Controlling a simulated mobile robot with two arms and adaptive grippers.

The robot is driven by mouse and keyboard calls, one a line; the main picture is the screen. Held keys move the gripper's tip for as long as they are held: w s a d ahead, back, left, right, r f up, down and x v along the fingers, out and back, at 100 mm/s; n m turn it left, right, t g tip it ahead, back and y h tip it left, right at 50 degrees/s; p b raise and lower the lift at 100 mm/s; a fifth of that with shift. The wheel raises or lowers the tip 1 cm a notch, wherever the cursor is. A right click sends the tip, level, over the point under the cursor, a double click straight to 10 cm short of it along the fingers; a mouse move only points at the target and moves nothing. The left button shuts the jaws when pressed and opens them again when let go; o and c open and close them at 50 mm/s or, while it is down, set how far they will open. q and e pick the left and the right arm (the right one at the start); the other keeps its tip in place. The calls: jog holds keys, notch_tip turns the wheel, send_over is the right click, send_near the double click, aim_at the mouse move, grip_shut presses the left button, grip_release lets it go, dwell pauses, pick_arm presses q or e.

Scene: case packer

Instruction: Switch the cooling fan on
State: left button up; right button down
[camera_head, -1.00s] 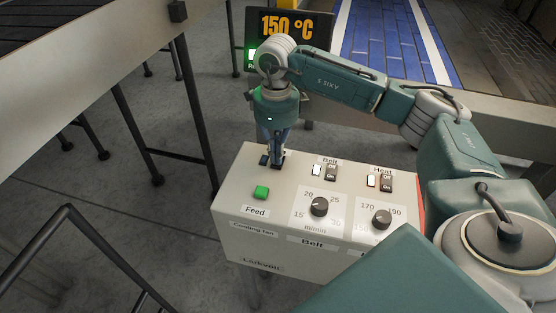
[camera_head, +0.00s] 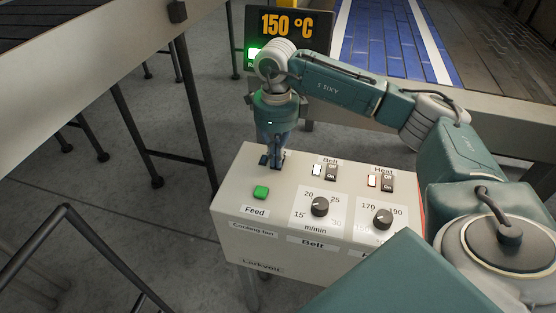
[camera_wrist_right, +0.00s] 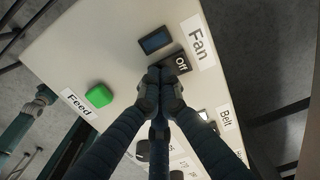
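The cooling fan's switch (camera_wrist_right: 181,64) is on top of the control box, beside the label "Fan" (camera_wrist_right: 199,43). Its "Off" end shows in the right wrist view; the other end is hidden by my fingertips. The fan's lamp (camera_wrist_right: 156,40) beside it looks dark blue and unlit. My right gripper (camera_wrist_right: 162,84) points down with its fingertips together, at the switch's near end; I cannot tell whether they touch it. In the head view my right gripper (camera_head: 271,161) covers the fan switch. My left gripper is not in view.
The control box (camera_head: 232,205) also has a green Feed button (camera_head: 261,192), Belt switch (camera_head: 331,172), Heat switch (camera_head: 388,182), Belt knob (camera_head: 319,206) and Heat knob (camera_head: 383,219). A display (camera_head: 290,25) reading 150 °C stands behind, near a blue conveyor (camera_head: 385,40).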

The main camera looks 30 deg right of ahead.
jog(key=shift+f, duration=0.1)
jog(key=shift+r+p, duration=0.65)
jog(key=shift+r, duration=0.1)
jog(key=shift+r+p, duration=1.7)
jog(key=shift+r, duration=1.05)
jog(key=shift+f, duration=0.1)
